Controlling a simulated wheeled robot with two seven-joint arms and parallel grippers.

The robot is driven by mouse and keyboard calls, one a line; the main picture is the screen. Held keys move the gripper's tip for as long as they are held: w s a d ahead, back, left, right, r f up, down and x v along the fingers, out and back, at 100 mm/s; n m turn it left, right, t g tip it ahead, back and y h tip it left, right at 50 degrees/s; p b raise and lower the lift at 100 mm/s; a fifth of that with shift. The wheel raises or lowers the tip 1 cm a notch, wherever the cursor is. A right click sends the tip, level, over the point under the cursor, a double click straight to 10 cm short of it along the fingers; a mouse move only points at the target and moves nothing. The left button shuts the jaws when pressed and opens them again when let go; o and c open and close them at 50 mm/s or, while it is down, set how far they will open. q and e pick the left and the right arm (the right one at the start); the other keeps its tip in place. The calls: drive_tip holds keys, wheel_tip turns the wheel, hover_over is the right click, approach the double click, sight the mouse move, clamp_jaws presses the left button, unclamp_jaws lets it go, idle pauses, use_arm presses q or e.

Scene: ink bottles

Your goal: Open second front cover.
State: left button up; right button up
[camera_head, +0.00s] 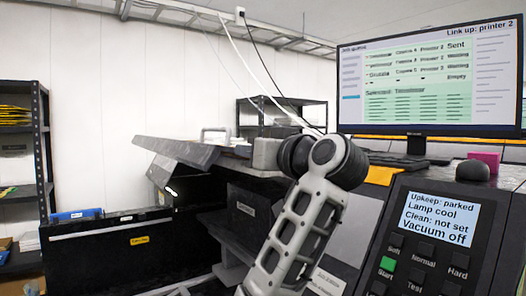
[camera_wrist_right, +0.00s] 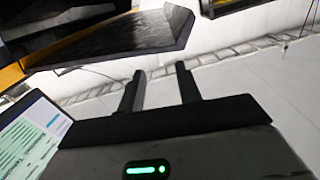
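The printer (camera_head: 215,155) is a long dark machine across the middle of the head view. A black front panel (camera_head: 95,262) with a yellow label is at its lower left. Another dark panel (camera_head: 238,228) with a small white label lies to its right, partly behind my right arm. I cannot tell which one is the second front cover. In the right wrist view my right gripper (camera_wrist_right: 161,88) is open and empty, its two dark fingers apart and touching nothing. The head view shows my right arm in front of the printer. My left gripper is in neither view.
A control panel (camera_head: 437,222) with a screen and buttons is at the right. A monitor (camera_head: 431,78) stands behind it, with a pink block (camera_head: 484,162) nearby. A shelf (camera_head: 42,150) stands at the far left.

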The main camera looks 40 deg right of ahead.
drive_tip(key=shift+w+f, duration=0.1)
idle(0.5)
drive_tip(key=w+a+f+n+g, duration=0.1)
drive_tip(key=w+a+f, duration=0.15)
drive_tip(key=f, duration=0.65)
drive_tip(key=w+a+f+n+g, duration=0.1)
drive_tip(key=w+f, duration=0.3)
drive_tip(key=f, duration=0.5)
drive_tip(key=s+a+f+n+g+y, duration=0.1)
drive_tip(key=s+a+f, duration=0.15)
drive_tip(key=f, duration=0.65)
drive_tip(key=s+a+f+n+g, duration=0.1)
drive_tip(key=a+f, duration=0.3)
drive_tip(key=f, duration=0.5)
drive_tip(key=s+a+f+g+y, duration=0.1)
drive_tip(key=s+a+f, duration=0.3)
drive_tip(key=s+f, duration=0.3)
drive_tip(key=s+a+f+g+y, duration=0.1)
drive_tip(key=s+a+f, duration=0.3)
drive_tip(key=s+f, duration=0.3)
drive_tip(key=s+a+f+n+g+y, duration=0.1)
drive_tip(key=s+a+f+y, duration=0.1)
drive_tip(key=s+a+f, duration=0.2)
drive_tip(key=s+f, duration=0.3)
drive_tip(key=shift+a+f, duration=0.15)
drive_tip(key=shift+f, duration=0.1)
drive_tip(key=shift+s+g, duration=0.1)
drive_tip(key=shift+g, duration=0.2)
